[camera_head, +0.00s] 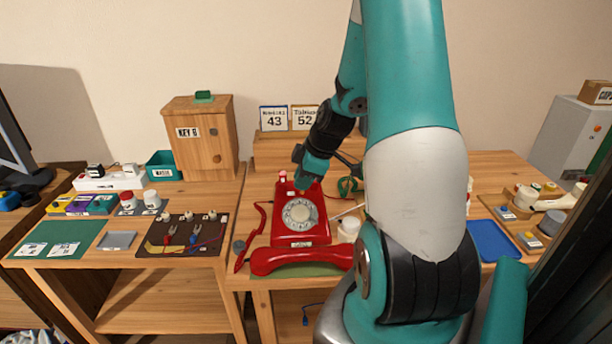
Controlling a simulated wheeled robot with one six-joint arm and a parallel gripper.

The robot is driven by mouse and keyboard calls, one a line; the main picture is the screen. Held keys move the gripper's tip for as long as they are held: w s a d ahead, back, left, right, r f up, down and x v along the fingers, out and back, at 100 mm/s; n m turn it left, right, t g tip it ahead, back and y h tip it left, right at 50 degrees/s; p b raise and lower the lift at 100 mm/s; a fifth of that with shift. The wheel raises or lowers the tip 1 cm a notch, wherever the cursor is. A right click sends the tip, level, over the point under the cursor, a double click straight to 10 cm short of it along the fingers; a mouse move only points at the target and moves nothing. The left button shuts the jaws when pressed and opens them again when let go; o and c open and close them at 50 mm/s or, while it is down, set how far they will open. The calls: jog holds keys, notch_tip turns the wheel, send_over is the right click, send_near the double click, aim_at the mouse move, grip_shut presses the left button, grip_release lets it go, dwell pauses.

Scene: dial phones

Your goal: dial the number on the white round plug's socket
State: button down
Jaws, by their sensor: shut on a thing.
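The red rotary phone (316,232) stands on the middle table, its pale round dial (300,214) facing up. Its red handset (300,259) lies off the cradle in front of it. My gripper (303,184) is at the phone's back edge, behind the dial, pointing down. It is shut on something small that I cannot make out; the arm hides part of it. A white power strip (104,183) at the back left holds a black plug (96,170) and a white plug (131,169). Any socket numbers there are too small to read.
Cards reading 43 (273,119) and 52 (305,119) stand behind the phone. A wooden key cabinet (205,150) stands left of them. A white cup-like thing (349,226) is right of the phone. A blue tray (492,240) lies farther right. My arm hides the table's middle right.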

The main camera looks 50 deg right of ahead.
jog(key=shift+w+d+f+b, duration=0.1)
jog(key=shift+d+f+b, duration=0.25)
jog(key=shift+f+b, duration=0.25)
jog(key=shift+w+d+f+b, duration=0.1)
jog(key=shift+d+f+b, duration=0.3)
jog(key=shift+f, duration=0.3)
jog(key=shift+w+d+f+b, duration=0.1)
jog(key=shift+d+f+b, duration=0.3)
jog(key=shift+f, duration=0.25)
jog(key=shift+f, duration=0.1)
jog(key=shift+d+f+b, duration=0.15)
jog(key=shift+f+b, duration=0.05)
jog(key=shift+b, duration=0.15)
jog(key=shift+w+d+f+b, duration=0.15)
jog(key=shift+f+b, duration=0.3)
